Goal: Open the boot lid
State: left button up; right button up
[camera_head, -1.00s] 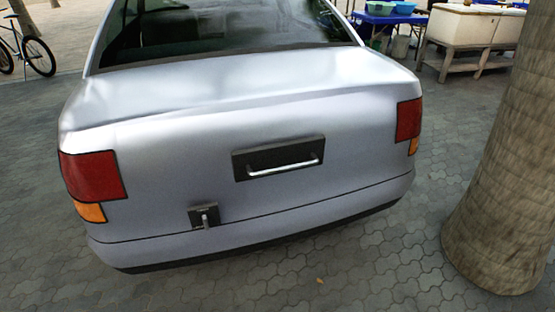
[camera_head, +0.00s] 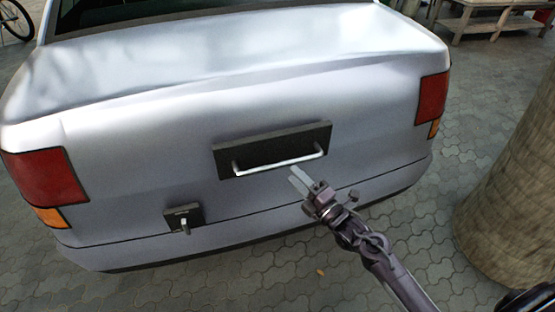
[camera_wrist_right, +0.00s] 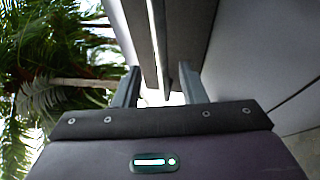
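The boot lid (camera_head: 150,120) of the silver car is shut. A pale bar handle (camera_head: 270,168) on a dark plate (camera_head: 272,143) sits in the middle of the lid's rear face. My right gripper (camera_head: 298,178) is just below the right part of the bar, fingers pointing at the car. In the right wrist view its two fingers (camera_wrist_right: 160,75) stand apart, with the dark plate (camera_wrist_right: 136,35) and the pale bar (camera_wrist_right: 155,40) just ahead. I cannot tell whether they touch the bar. My left gripper is not in view.
A small latch on a dark block (camera_head: 183,218) sits low on the car's left. A thick tree trunk (camera_head: 515,200) stands at the right. A wooden table (camera_head: 490,15) is behind the car. The paving (camera_head: 250,280) in front looks clear.

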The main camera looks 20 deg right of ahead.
aim_at(283, 162)
jog(key=x, duration=0.6)
jog(key=shift+f, duration=0.1)
jog(key=shift+c, duration=0.5)
grip_shut()
